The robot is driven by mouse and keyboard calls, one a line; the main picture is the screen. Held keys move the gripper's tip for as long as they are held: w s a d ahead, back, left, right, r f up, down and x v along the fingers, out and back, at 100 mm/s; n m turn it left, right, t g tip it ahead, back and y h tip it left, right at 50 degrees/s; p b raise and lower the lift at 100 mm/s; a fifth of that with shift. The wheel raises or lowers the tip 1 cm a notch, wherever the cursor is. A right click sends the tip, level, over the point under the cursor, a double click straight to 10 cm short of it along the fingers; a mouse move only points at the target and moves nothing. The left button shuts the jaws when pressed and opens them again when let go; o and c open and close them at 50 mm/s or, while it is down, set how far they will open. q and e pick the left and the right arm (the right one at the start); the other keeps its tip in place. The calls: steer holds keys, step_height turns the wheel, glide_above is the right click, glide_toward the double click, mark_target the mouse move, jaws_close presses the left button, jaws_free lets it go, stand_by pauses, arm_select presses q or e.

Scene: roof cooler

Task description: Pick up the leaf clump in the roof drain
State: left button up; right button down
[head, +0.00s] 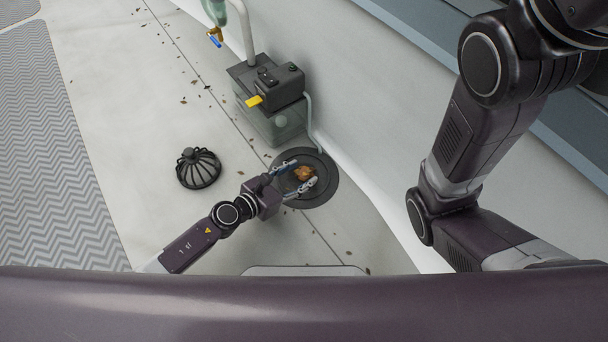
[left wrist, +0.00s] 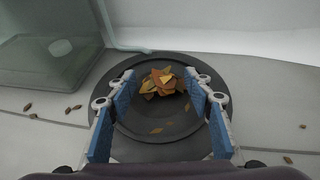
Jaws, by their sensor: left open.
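The leaf clump (head: 303,173) is a small heap of orange-brown leaves in the round dark roof drain (head: 322,190). It also shows in the left wrist view (left wrist: 162,82), toward the far side of the drain bowl (left wrist: 180,146). My left gripper (head: 294,180) is open over the drain, its fingers spread on either side of the clump. In the left wrist view the blue-padded fingers (left wrist: 160,98) reach toward the clump, with visible gaps to it. Whether they touch the drain is unclear. My right arm shows at the right of the head view, but its gripper is out of view.
A black domed strainer (head: 198,168) sits on the roof left of the drain. A grey pump box on a clear greenish tank (head: 286,124) stands just behind the drain, with a thin hose. Loose leaves dot the pale roof. A white upstand runs along the right.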

arm_select(q)
steer(key=shift+x, duration=1.15)
steer(key=c, duration=0.9)
steer(key=shift+c, duration=0.2)
steer(key=shift+r, duration=0.1)
